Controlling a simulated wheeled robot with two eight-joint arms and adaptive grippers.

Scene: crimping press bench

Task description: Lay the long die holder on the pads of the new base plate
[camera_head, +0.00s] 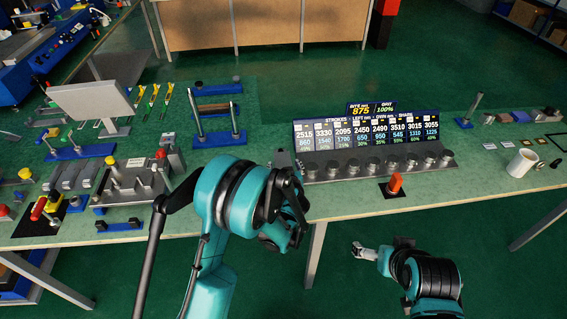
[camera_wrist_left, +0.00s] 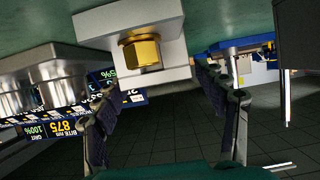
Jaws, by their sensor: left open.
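My left gripper (camera_head: 288,222) is largely hidden behind my own teal wrist in the head view, at the bench's front edge. In the left wrist view its two dark fingers (camera_wrist_left: 168,125) stand apart with nothing between the tips. A pale block with a brass hex nut (camera_wrist_left: 141,52) shows close beyond them. My right gripper (camera_head: 365,252) is small, low and in front of the bench; its jaw state is unclear. A metal plate with a post and knobs (camera_head: 124,190) lies on the left bench. I cannot tell which piece is the long die holder or the new base plate.
A blue plate with two upright posts (camera_head: 218,138) stands at the back. A display board (camera_head: 365,132) rises behind a grey rack of round dies (camera_head: 380,166). Bare green bench lies between.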

